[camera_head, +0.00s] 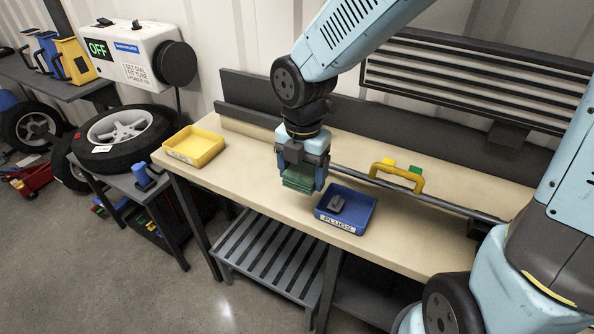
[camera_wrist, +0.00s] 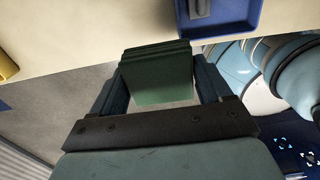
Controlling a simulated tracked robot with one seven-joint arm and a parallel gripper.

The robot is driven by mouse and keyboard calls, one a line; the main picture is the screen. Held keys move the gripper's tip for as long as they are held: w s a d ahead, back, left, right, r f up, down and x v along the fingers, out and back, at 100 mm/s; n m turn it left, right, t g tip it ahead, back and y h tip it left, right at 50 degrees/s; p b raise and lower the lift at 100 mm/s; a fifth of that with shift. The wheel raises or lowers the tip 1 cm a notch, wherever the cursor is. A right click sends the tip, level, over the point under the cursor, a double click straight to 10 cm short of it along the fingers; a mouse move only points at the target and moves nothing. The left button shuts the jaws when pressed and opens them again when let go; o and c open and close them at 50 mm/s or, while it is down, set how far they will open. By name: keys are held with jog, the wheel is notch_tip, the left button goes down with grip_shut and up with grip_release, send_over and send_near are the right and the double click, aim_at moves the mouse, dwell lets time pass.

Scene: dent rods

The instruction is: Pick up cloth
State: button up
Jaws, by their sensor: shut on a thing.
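The cloth (camera_head: 299,181) is a green, folded stack held between the fingers of my gripper (camera_head: 302,178). In the wrist view the cloth (camera_wrist: 157,75) fills the space between the two dark fingers of my gripper (camera_wrist: 158,88), with its layered edge at the top. My gripper is shut on it. In the head view the cloth hangs at the front part of the workbench, left of the blue tray. I cannot tell exactly how high above the bench top it is.
A blue tray (camera_head: 322,217) labelled PLUGS holds a grey item (camera_head: 337,203). A yellow tray (camera_head: 193,145) sits at the bench's left end. A yellow handle (camera_head: 398,174) and a long grey rod (camera_head: 440,201) lie to the right. The bench top (camera_head: 250,180) between the yellow tray and my gripper is clear.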

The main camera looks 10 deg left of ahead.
jog(key=s+d+r, duration=0.3)
jog(key=s, duration=0.2)
jog(key=shift+s, duration=0.35)
jog(key=o, duration=0.4)
jog(key=c, duration=0.3)
jog(key=shift+s, duration=0.1)
